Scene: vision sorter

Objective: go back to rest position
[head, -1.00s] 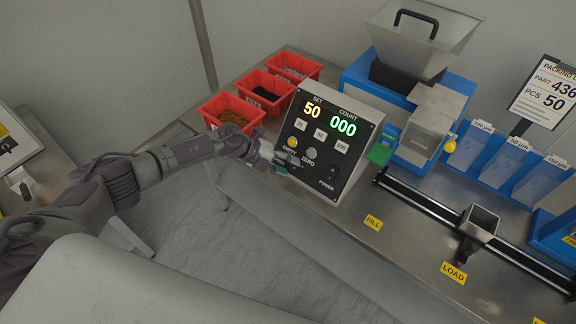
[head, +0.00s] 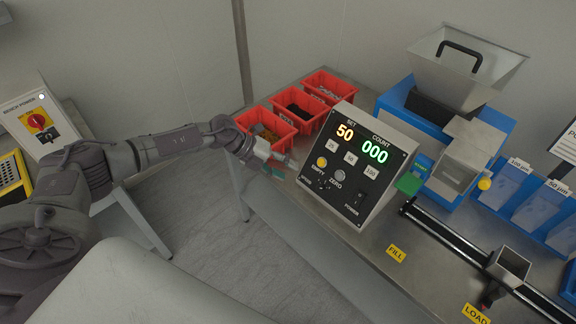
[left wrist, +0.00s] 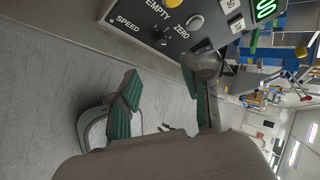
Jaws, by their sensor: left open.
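My left gripper (head: 280,166) is open and empty in the head view, just left of the lower left edge of the counter's control box (head: 358,165). Its two green-padded fingers stand apart in the left wrist view (left wrist: 160,98), with bare floor between them. The control box face (left wrist: 185,22) is above the fingers there. The box shows SET 50 and COUNT 000. I cannot tell the exact gap between the fingers and the box. My right gripper is in neither view.
Red bins (head: 268,128) stand behind the gripper on the steel table (head: 400,290). A blue feeder with a metal hopper (head: 465,65) and a black rail (head: 460,250) are to the right. A bench with a red-knobbed switch box (head: 40,120) is at left. Grey floor lies between.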

